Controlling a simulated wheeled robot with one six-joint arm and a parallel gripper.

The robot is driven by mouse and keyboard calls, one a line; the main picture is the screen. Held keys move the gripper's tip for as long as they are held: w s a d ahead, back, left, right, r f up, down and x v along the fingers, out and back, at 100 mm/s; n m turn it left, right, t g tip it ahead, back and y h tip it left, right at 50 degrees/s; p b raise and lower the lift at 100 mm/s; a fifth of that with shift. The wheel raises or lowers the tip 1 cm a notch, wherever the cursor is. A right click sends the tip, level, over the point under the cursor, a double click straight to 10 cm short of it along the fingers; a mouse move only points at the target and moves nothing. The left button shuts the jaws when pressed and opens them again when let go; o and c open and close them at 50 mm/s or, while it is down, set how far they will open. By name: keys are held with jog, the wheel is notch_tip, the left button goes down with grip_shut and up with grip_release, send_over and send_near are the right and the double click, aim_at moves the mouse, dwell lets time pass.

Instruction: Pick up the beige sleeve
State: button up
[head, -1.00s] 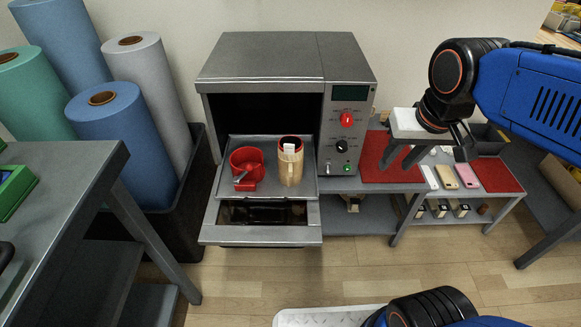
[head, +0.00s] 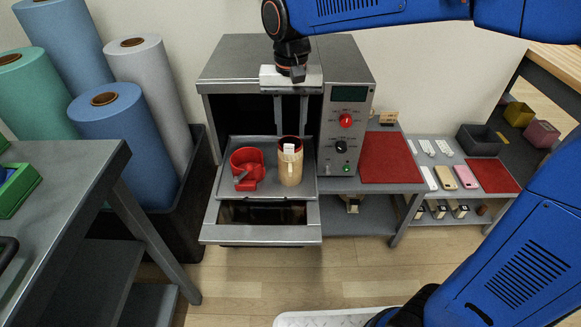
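The beige sleeve (head: 291,169) stands upright on the right part of the pulled-out oven tray (head: 226,185). It is a cylinder with a dark red inside, and something white shows at its top. A red sleeve (head: 243,174) with a grey lever sits on the tray to its left, apart from it. My gripper (head: 291,128) points down in front of the oven opening, in the picture just above the beige sleeve. Its two long fingers are apart with nothing between them. How high the fingertips are over the sleeve is hard to tell.
The grey oven (head: 220,72) has its door (head: 265,235) folded down and a control panel (head: 349,110) at right. A red mat (head: 390,158) lies on the side table. Blue rolls (head: 125,150) stand at left. The side shelf holds phones (head: 466,176) and a dark bin (head: 478,139).

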aim_at(290, 167)
notch_tip(290, 167, down, 12)
jog(key=shift+a+f, duration=0.1)
jog(key=shift+f, duration=0.05)
jog(key=shift+w+f, duration=0.2)
jog(key=shift+f, duration=1.1)
jog(key=shift+w+f, duration=0.15)
jog(key=shift+f, duration=1.15)
grip_shut()
